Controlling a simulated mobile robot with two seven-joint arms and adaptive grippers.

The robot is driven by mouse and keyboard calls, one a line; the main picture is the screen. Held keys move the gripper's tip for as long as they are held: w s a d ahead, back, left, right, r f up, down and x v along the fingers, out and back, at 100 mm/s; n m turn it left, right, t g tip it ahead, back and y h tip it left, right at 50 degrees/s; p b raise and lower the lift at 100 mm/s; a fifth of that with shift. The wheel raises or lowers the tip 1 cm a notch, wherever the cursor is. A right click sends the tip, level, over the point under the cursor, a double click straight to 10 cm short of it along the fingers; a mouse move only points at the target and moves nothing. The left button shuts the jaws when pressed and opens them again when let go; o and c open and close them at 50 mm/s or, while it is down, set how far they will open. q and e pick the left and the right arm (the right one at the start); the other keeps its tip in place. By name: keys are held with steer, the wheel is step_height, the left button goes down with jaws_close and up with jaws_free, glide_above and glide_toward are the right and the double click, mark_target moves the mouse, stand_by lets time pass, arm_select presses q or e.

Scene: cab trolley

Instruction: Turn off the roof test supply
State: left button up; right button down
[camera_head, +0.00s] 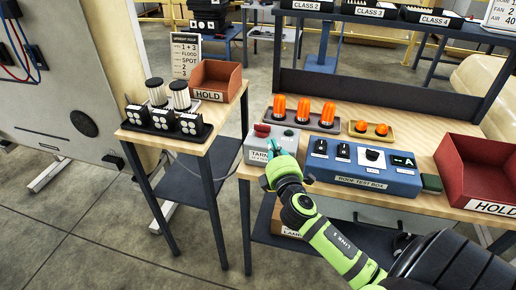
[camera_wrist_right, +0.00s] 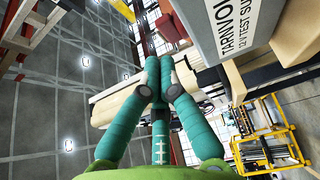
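The grey test supply box (camera_head: 254,143) stands at the left end of the right-hand bench. A red knob (camera_head: 262,130) and a small greenish knob (camera_head: 288,132) are on its top. My right gripper (camera_head: 274,150) is at the front of the box, its teal fingers covering part of the label. In the wrist view the box (camera_wrist_right: 222,32) is at the upper right, lettered TARNVOLT 12V TEST SUPPLY. There the right gripper's fingertips (camera_wrist_right: 158,66) meet, with nothing seen between them. I cannot tell whether they touch the box. My left gripper is not in view.
A blue roof test box (camera_head: 362,168) with switches sits right of the supply. Orange beacons on a tray (camera_head: 272,113) stand behind. Red HOLD bins are at right (camera_head: 478,168) and on the left bench (camera_head: 216,80), which also holds lamps (camera_head: 165,122). A gap separates the benches.

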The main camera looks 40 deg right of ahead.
mark_target(288, 147)
steer(key=d, duration=0.1)
steer(key=d+f, duration=0.1)
steer(key=d, duration=0.1)
steer(key=s+d, duration=0.1)
steer(key=shift+s+d+f, duration=0.1)
steer(key=shift+d+f, duration=0.15)
steer(key=shift+s+d+r+b, duration=0.25)
steer(key=shift+s+d+b, duration=0.15)
steer(key=shift+s, duration=0.2)
steer(key=shift+s+a+r, duration=0.1)
steer(key=shift+s+r, duration=0.1)
steer(key=shift+f, duration=0.15)
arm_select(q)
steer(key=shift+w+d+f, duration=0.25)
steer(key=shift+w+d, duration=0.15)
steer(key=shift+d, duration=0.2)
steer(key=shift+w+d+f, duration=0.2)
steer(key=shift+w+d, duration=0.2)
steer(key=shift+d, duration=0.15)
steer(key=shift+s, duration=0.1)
